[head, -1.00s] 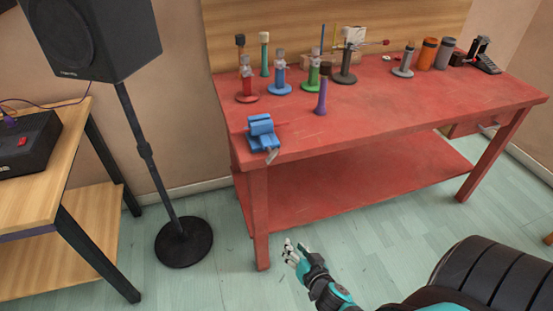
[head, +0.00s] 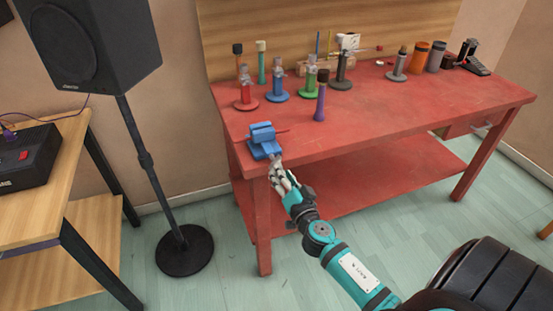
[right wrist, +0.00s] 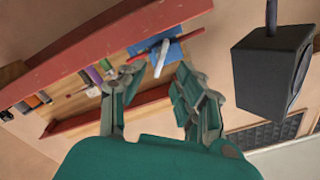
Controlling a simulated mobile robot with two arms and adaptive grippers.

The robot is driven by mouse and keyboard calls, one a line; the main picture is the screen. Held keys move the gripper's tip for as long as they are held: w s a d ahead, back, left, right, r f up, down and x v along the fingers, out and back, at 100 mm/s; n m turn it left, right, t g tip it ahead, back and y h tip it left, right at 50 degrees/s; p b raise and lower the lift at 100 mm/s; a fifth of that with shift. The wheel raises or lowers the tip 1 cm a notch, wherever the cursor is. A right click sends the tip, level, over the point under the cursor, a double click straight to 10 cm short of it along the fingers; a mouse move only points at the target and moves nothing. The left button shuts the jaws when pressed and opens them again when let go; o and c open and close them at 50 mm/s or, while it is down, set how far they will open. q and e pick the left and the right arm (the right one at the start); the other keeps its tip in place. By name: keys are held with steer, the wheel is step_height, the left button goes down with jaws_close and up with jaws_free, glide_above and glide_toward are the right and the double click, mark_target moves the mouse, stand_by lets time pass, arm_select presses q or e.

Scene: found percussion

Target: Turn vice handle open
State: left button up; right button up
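The blue vice (head: 262,141) is fixed at the front left corner of the red workbench (head: 400,110). In the right wrist view the vice (right wrist: 174,50) lies just beyond my fingers. Its pale handle (right wrist: 161,58) shows as a slanted bar, in line with the gap between the fingers. My right gripper (head: 279,174) is just below and in front of the vice, close to the handle end. In the wrist view my right gripper (right wrist: 157,76) has its two fingers apart with nothing held between them. Whether a finger touches the handle cannot be told. My left gripper is not in view.
Several coloured upright tubes on round bases (head: 279,92) stand behind the vice. A purple one (head: 320,103) is nearest. A black speaker (head: 92,45) on a stand (head: 184,250) is left of the bench. The bench's front middle is clear.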

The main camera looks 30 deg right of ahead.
mark_target(276, 161)
steer(key=x, duration=0.5)
steer(key=shift+w+d, duration=0.1)
steer(key=shift+w, duration=0.3)
jaws_close()
